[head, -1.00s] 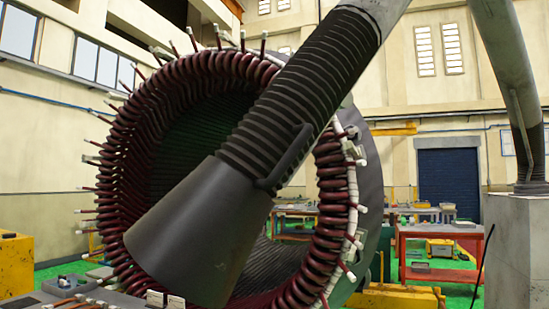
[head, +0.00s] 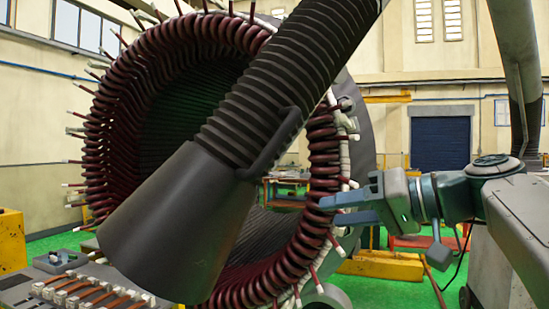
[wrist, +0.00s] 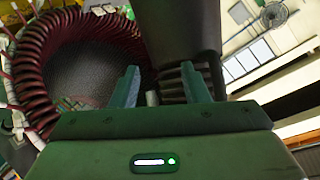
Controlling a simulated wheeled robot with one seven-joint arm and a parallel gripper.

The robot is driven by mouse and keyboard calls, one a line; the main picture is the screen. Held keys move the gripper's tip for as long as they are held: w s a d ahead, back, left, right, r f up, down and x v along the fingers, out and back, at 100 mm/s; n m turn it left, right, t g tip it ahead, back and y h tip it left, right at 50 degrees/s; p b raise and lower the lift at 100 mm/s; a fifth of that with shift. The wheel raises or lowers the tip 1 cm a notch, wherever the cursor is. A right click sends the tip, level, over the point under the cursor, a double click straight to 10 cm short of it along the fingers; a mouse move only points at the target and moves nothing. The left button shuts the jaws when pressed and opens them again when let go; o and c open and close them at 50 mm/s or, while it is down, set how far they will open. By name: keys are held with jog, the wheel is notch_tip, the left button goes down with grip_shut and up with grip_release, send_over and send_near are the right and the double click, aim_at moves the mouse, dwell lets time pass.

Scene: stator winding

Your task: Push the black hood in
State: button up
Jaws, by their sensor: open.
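The black hood (head: 168,222) is a wide cone on the end of a ribbed hose (head: 282,80), with a curved handle (head: 272,143) on its right side. It hangs tilted in front of the stator opening. My gripper (head: 335,206) is open and empty to the right of the hood, in front of the stator's right rim, apart from the handle. In the wrist view my two fingers (wrist: 163,87) point up, and the dark hood (wrist: 180,28) stands beyond them, with ribbed hose between and behind the right finger.
The large stator (head: 100,150) has dark red coils with white-tipped leads sticking out around its rim. A bench with copper-coloured parts (head: 85,292) is at the lower left. Yellow blocks (head: 378,264) stand on the green floor at right, which has some free room.

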aim_at(283, 141)
notch_tip(283, 141, up, 11)
jog(key=s+d+n+y, duration=0.1)
jog(key=s+n+y, duration=0.1)
jog(key=n+y, duration=0.15)
jog(key=shift+h, duration=0.25)
jog(key=p+x, duration=0.1)
jog(key=x, duration=0.3)
jog(key=p+x, duration=0.2)
jog(key=x, duration=0.2)
jog(key=p+x, duration=0.1)
jog(key=x, duration=0.3)
jog(key=shift+w+a+r+p, duration=0.15)
jog(key=shift+w+p, duration=0.25)
jog(key=shift+w, duration=0.05)
jog(key=shift+w+a, duration=0.25)
jog(key=shift+a, duration=0.2)
jog(key=shift+d, duration=0.1)
grip_shut()
